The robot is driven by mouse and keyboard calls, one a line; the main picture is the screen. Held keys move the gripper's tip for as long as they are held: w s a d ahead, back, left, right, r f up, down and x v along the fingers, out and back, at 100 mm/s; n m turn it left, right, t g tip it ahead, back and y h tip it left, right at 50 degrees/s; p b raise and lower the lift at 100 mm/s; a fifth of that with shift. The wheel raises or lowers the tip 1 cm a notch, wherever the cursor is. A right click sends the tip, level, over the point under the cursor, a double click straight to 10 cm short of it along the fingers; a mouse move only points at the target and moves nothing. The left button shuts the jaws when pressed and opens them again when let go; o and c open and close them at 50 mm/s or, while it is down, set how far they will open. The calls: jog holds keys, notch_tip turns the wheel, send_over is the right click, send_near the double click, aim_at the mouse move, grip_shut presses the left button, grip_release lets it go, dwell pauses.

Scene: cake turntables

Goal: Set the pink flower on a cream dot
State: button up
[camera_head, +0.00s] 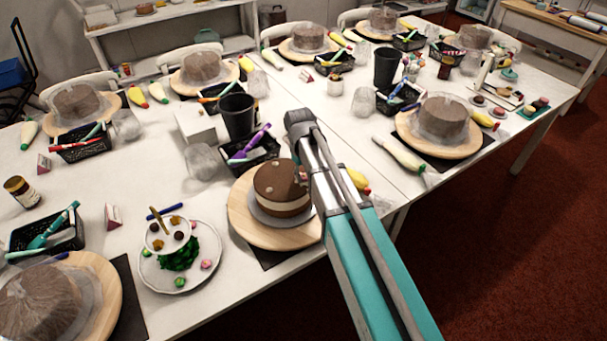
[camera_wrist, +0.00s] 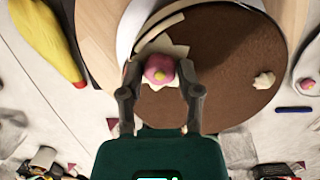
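The pink flower (camera_wrist: 160,69), with a yellow centre, is between the fingertips of my gripper (camera_wrist: 160,66) in the wrist view. Pale cream with pointed edges (camera_wrist: 178,52) shows around and behind it, near the rim of the brown-topped cake (camera_wrist: 225,50). I cannot tell whether the flower touches that cream, or whether the fingers press on it. Another cream dot (camera_wrist: 264,80) sits bare on the cake to the right. In the head view the cake (camera_head: 279,181) stands on a wooden turntable (camera_head: 247,228), with my arm reaching down at its right side. The arm hides that side.
A yellow piping bag (camera_head: 358,180) lies right of my arm. Covered cakes (camera_head: 440,121) stand around.

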aim_at(302, 173)
jog(key=shift+o, duration=1.4)
jog(key=shift+r, duration=0.25)
notch_tip(302, 173, up, 12)
jog(key=w+p, duration=0.1)
jog(key=p, duration=1.1)
jog(key=shift+a, duration=0.45)
jog(key=shift+f, duration=0.1)
jog(key=s+d+m, duration=0.3)
jog(key=s+d, duration=0.4)
jog(key=d, duration=0.3)
jog(key=s+d+m+t, duration=0.1)
jog(key=s+d+m, duration=0.3)
jog(key=s+d, duration=0.3)
jog(key=d, duration=0.3)
jog(key=shift+s+y, duration=0.15)
jog(key=shift+y, duration=0.25)
